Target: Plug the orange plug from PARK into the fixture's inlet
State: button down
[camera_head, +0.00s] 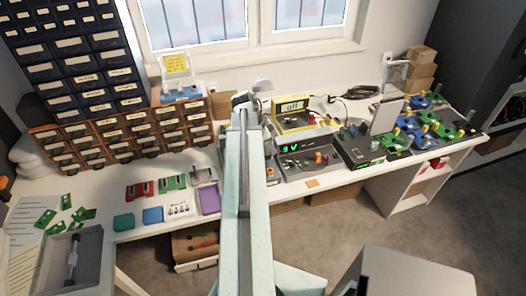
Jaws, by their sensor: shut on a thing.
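My gripper (243,99) is at the far end of my pale arm, over the back part of the white bench. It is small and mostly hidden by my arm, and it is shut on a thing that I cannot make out. I cannot pick out the orange plug, the PARK spot or the fixture's inlet with certainty.
Another grey box (364,152) and several green and blue boards stand to the right. Drawer cabinets (75,60) rise at the left. A purple block (209,199) and a grey tray (88,258) lie on the bench. The front right bench edge is mostly clear.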

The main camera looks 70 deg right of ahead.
jog(key=f+b, duration=0.8)
jog(key=shift+w+a+f, duration=0.15)
jog(key=shift+w+f, duration=0.05)
jog(key=shift+f, duration=0.1)
jog(key=shift+f+b, duration=0.1)
jog(key=shift+b, duration=0.25)
dwell(1.1)
jog(key=shift+f, duration=0.25)
jog(key=shift+f+b, duration=0.35)
jog(key=shift+b, duration=0.25)
dwell(0.4)
jog(key=c, duration=1.3)
grip_release()
jog(key=shift+r, duration=0.15)
